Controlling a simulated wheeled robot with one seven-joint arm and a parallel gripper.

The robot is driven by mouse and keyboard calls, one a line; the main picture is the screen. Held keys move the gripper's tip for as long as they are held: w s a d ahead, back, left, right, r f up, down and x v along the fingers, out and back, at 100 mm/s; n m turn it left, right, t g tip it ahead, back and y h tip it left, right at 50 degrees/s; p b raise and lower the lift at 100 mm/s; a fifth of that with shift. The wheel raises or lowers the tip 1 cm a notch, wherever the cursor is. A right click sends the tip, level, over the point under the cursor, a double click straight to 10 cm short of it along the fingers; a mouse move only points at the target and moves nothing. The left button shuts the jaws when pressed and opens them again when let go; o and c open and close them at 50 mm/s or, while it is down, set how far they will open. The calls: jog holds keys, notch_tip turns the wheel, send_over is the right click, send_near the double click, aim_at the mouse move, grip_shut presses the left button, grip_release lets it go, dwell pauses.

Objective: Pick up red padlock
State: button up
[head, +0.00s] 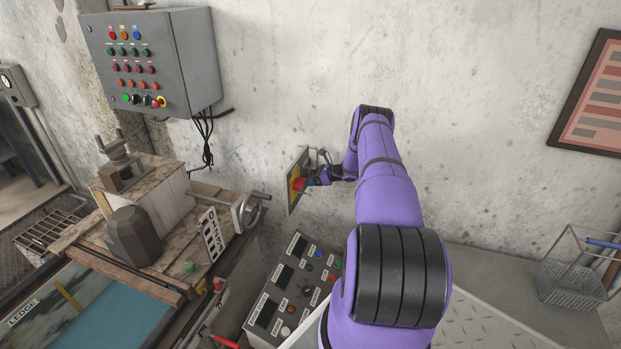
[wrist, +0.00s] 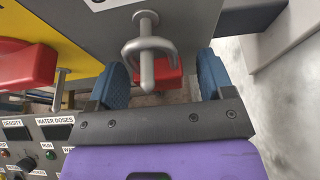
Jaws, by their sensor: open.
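The red padlock (wrist: 170,76) shows in the wrist view, partly hidden behind a grey peg (wrist: 147,70). Its grey curved shackle (wrist: 150,44) appears to hang over the peg, which sticks out of a grey panel. My gripper (wrist: 162,77) is open, with one blue fingertip on each side of the padlock. I cannot tell whether either finger touches it. In the head view my gripper (head: 322,177) is at the wall panel, and I cannot make out the padlock there.
A red switch handle (wrist: 25,65) on a yellow plate is left of my gripper. A console (head: 290,285) with buttons and displays stands below. A grey control box (head: 150,60) hangs on the wall at upper left.

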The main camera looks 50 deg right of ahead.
jog(key=shift+c, duration=0.2)
jog(key=c, duration=1)
jog(key=shift+r, duration=0.15)
jog(key=shift+r, duration=0.55)
jog(key=s+d, duration=0.2)
jog(key=s, duration=0.3)
jog(key=s+d, duration=0.2)
jog(key=s, duration=0.4)
jog(key=s+d, duration=0.3)
jog(key=s, duration=0.2)
jog(key=shift+s+r, duration=0.1)
jog(key=shift+s, duration=0.25)
jog(key=shift+r, duration=0.4)
jog(key=shift+s+d, duration=0.3)
jog(key=shift+s, duration=0.4)
jog(key=shift+s+d, duration=0.25)
jog(key=shift+s, duration=0.45)
jog(key=shift+s+d, duration=0.3)
jog(key=shift+s, duration=0.4)
